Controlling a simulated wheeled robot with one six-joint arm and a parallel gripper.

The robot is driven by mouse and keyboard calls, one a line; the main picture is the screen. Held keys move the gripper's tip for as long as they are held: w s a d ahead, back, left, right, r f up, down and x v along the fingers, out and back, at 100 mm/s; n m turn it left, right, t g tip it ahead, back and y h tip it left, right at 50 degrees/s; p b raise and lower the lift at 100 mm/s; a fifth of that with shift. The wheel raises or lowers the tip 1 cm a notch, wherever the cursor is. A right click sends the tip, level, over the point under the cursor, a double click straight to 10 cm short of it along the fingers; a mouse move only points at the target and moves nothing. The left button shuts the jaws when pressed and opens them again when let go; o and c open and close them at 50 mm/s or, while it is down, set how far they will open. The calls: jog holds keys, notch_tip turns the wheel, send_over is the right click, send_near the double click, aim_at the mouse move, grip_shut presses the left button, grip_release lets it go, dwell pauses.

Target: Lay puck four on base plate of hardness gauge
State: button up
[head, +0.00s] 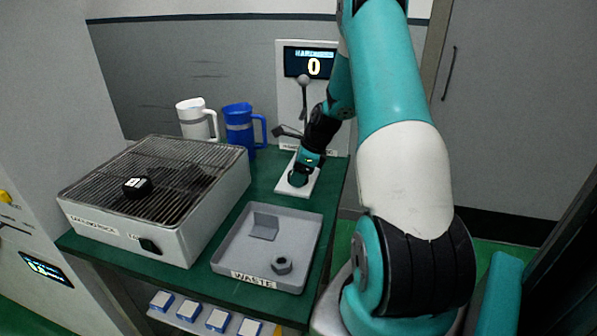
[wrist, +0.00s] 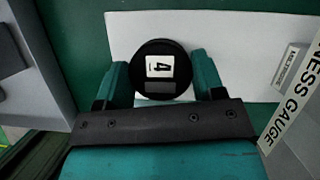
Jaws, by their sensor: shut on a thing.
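My gripper (head: 300,174) is low over the white base plate (head: 289,189) of the hardness gauge, whose screen (head: 313,64) reads 0. In the wrist view my gripper (wrist: 155,85) is shut on puck four (wrist: 161,53), a black round puck with a white label reading 4. The puck sits between the two teal fingers, label facing the camera, over the white base plate (wrist: 231,50). I cannot tell whether it touches the plate. In the head view my gripper mostly hides it.
Another black puck (head: 137,186) lies on the wire rack (head: 172,160) at the left. A grey waste tray (head: 229,262) holds a nut (head: 281,265) and an angle bracket (head: 264,226). White (head: 197,119) and blue (head: 241,128) jugs stand behind. The gauge's lever (head: 303,88) rises behind my gripper.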

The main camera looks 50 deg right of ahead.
jog(key=o, duration=1)
jog(key=v, duration=1.2)
jog(key=w+a+r+n+g+y, duration=0.1)
jog(key=a+r+n, duration=0.3)
jog(key=a+n, duration=0.7)
jog(key=a+r+n+g, duration=0.1)
jog(key=a+r+n, duration=0.35)
jog(key=a, duration=1.15)
jog(key=s+a+n, duration=0.5)
jog(key=a+n, duration=0.1)
jog(key=n, duration=0.1)
jog(key=s+a+n+g, duration=0.1)
jog(key=s+a+n, duration=0.4)
jog(key=s+n, duration=0.1)
jog(key=s+a+n, duration=0.6)
jog(key=n, duration=0.2)
jog(key=shift+s+a+r+n+g+y, duration=0.1)
jog(key=shift+a+r+n+g+y, duration=0.2)
jog(key=shift+r+g+y, duration=0.1)
